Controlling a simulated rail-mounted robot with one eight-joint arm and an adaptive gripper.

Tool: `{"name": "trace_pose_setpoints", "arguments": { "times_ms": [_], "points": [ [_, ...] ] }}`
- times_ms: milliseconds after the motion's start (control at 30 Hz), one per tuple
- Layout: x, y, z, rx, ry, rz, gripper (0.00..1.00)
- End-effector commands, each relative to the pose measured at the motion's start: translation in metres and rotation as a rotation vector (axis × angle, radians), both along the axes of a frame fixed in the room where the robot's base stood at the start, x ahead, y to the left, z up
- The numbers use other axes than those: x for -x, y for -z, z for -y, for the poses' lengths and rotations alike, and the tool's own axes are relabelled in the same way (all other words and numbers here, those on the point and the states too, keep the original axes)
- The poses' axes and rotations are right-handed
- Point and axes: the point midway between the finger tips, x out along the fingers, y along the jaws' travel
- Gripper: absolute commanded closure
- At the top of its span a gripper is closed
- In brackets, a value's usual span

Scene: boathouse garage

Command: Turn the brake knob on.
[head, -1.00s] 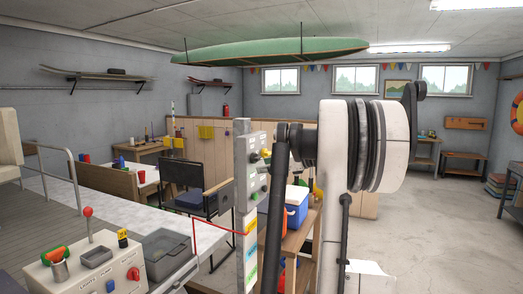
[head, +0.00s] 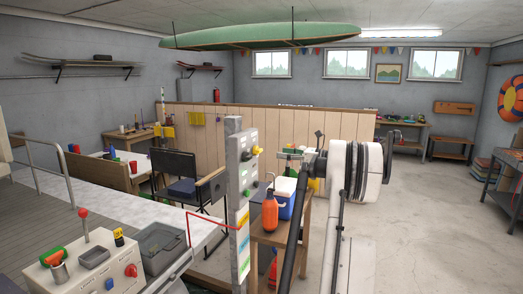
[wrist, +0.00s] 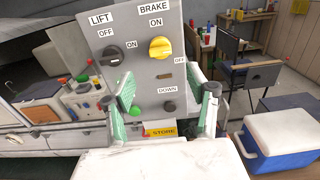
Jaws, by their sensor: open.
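The yellow brake knob (wrist: 160,48) sits on the grey control panel (wrist: 145,80) under the label BRAKE, with ON above it and OFF at its lower right. I cannot tell surely which mark it points to. The black lift knob (wrist: 112,55) is to its left. In the head view the panel (head: 243,150) stands on a post, and the brake knob (head: 257,151) shows on its side. My gripper (wrist: 165,96) is open and empty in front of the panel. Its green-padded fingers appear lower than the brake knob, apart on both sides.
A dark DOWN knob (wrist: 169,106) and a green button (wrist: 135,113) are lower on the panel. A blue and white cooler (wrist: 285,138) is at right. An orange bottle (head: 270,211) stands on the wooden shelf near my arm. Open floor lies at right.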

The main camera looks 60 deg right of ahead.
Motion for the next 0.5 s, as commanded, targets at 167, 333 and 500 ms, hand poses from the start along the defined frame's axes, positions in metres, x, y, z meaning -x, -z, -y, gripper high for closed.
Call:
{"name": "trace_pose_setpoints", "arguments": {
  "times_ms": [167, 333, 500],
  "points": [
    [-0.035, -0.002, -0.007, 0.000, -0.002, 0.000, 0.47],
    [-0.066, -0.002, -0.013, 0.000, -0.002, 0.000, 0.47],
    [-0.089, -0.002, -0.017, 0.000, -0.001, -0.001, 0.47]
  ]
}}
